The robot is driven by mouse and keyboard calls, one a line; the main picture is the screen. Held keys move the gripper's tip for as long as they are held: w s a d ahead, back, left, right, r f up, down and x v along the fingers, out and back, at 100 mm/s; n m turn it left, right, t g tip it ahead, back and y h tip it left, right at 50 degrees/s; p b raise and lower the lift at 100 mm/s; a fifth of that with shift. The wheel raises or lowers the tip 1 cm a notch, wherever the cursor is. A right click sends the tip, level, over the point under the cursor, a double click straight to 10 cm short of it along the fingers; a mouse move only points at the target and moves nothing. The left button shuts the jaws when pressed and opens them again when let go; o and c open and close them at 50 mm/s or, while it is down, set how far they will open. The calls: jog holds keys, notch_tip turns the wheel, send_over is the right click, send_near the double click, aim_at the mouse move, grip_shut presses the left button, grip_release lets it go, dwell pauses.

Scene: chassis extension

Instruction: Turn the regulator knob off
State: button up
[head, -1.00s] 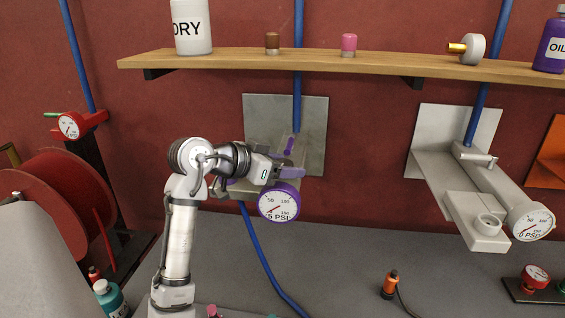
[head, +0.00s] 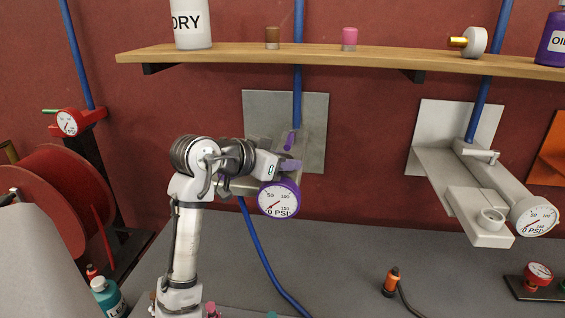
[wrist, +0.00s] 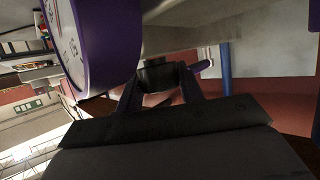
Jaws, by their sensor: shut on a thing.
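The regulator on the grey wall plate (head: 314,130) has a purple-rimmed gauge (head: 278,200) that reads 0 PSI. The gauge also shows large at the left of the wrist view (wrist: 108,45). The dark round regulator knob (wrist: 157,72) is under the pale regulator body, just right of the gauge in the wrist view. My gripper (wrist: 162,84) is shut on the knob, with one finger on each side. In the head view, my wrist and the regulator hide the knob and most of the fingers.
A wooden shelf (head: 220,57) with bottles and small caps runs above. A second, all-grey regulator (head: 490,185) is on the right. A blue hose (head: 258,250) hangs below the purple gauge. A red reel (head: 75,190) stands at the left.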

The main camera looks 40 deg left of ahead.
jog(key=o, duration=1)
jog(key=b+v, duration=0.4)
jog(key=v, duration=1)
